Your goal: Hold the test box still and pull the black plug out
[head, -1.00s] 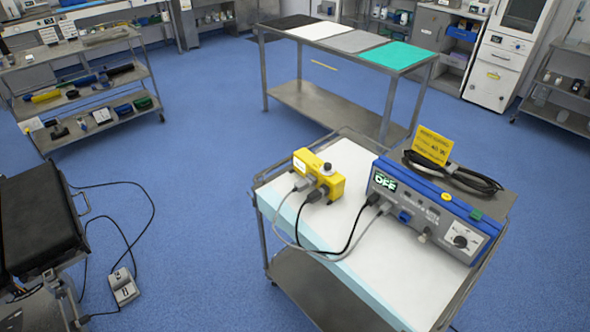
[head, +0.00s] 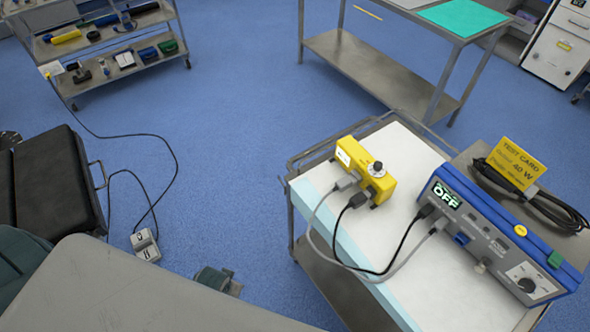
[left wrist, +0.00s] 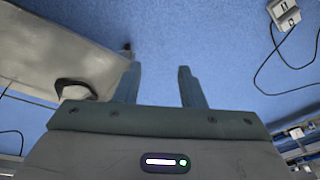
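The yellow test box (head: 362,165) sits on the white top of the cart, with a dark knob (head: 376,169) on top. The black plug (head: 357,201) is in the box's front side, beside a grey plug (head: 347,181). A black cable runs from the black plug to the blue unit. My left gripper (left wrist: 159,80) is open and empty in the left wrist view, with blue floor beyond its fingers. It is away from the test box, which that view does not show. My right gripper is not in view.
The blue unit (head: 490,236), its display reading OFF, stands right of the box on the cart (head: 400,140). A foot pedal (head: 145,245) is on the floor. Open floor lies left of the cart.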

